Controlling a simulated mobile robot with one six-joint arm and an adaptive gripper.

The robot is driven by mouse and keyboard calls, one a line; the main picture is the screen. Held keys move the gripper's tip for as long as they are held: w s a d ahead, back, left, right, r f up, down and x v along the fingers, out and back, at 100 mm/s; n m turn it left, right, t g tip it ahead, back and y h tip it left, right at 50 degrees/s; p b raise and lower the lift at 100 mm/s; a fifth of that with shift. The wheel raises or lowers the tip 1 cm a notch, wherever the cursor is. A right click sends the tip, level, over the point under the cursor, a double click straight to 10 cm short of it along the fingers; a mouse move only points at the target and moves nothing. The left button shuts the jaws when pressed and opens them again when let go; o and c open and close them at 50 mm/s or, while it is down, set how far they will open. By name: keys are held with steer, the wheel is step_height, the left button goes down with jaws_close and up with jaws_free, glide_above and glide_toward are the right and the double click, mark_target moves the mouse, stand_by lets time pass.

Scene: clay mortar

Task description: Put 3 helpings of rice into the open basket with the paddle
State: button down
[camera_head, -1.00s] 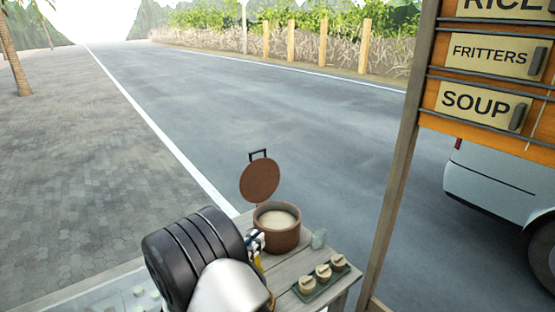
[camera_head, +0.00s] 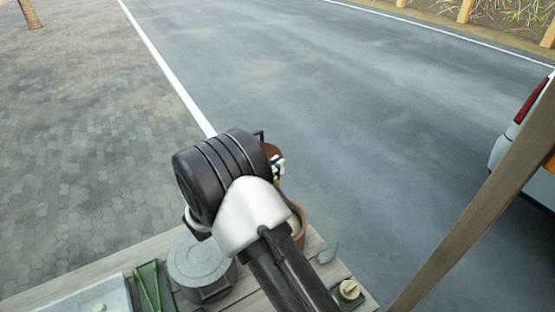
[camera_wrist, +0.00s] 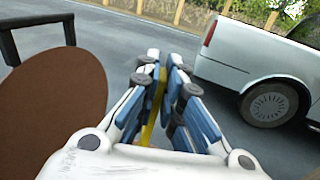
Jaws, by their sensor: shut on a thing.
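My gripper (camera_wrist: 162,72) is shut on a narrow yellow piece, which looks like the paddle (camera_wrist: 159,98), in the wrist view. The rest of the paddle is hidden, so I cannot tell whether it carries rice. In the head view my gripper (camera_head: 278,168) shows only in part behind my wrist. The brown rice pot (camera_head: 301,222) is mostly hidden behind my arm. Its round brown lid (camera_wrist: 55,110) stands raised at the left in the wrist view. One small pale basket (camera_head: 349,289) shows at the lower right; I cannot tell whether it is open.
A clear glass (camera_head: 328,252) stands near the pot. A grey round vessel (camera_head: 198,262) and a dark tray with green sticks (camera_head: 148,287) are on the table's left. A wooden post (camera_head: 480,215) rises at the right, with a pale vehicle (camera_wrist: 235,65) beyond it.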

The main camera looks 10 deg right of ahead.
step_height(320, 180, down, 13)
steer(key=b, duration=0.9)
steer(key=shift+s, duration=0.15)
stand_by(0.5)
step_height(320, 180, up, 11)
steer(key=p, duration=0.7)
steer(key=shift+f, duration=0.2)
